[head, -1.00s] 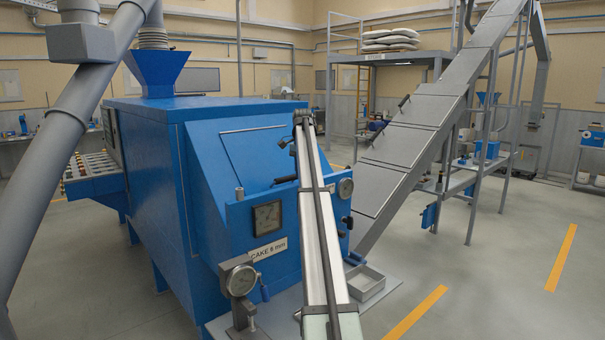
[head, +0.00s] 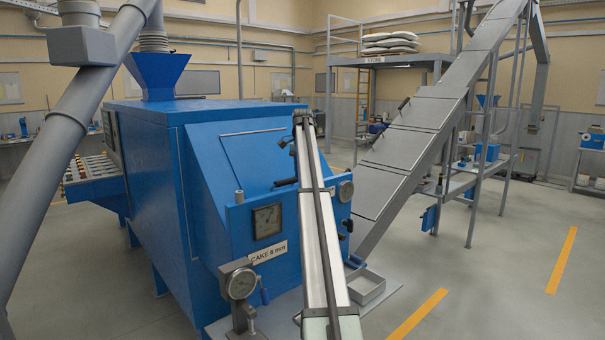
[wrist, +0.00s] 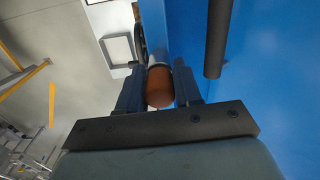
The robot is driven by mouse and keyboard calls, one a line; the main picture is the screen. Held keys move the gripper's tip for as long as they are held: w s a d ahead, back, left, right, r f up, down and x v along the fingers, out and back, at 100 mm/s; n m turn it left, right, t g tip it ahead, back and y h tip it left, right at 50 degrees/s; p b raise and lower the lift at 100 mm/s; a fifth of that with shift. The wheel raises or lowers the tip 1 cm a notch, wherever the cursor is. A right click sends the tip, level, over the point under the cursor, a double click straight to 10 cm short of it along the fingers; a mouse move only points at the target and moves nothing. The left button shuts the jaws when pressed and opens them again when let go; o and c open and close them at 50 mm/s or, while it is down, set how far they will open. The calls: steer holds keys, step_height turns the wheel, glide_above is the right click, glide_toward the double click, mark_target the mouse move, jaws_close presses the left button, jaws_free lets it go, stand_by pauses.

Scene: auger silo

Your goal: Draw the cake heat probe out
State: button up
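The cake heat probe appears in the wrist view as a short orange-brown rounded handle (wrist: 158,90) with a pale collar behind it, beside the blue machine wall. My gripper (wrist: 159,88) has one dark finger on each side of the handle, and both fingers appear to touch it. The probe's stem is hidden from the wrist camera. In the head view, my arm crosses the front of the blue press (head: 150,160) and hides the gripper and the probe. The press carries a square dial (head: 267,221) and a label reading "CAKE 8 mm" (head: 267,252).
A dark bar (wrist: 218,40) stands out close to the right finger. A round gauge (head: 345,190) sits on the press right of my arm. A thickness gauge (head: 242,284) stands at its front. A pale tray (head: 367,287) lies low right. An inclined conveyor (head: 420,130) rises behind.

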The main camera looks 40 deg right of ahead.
steer(key=o, duration=0.4)
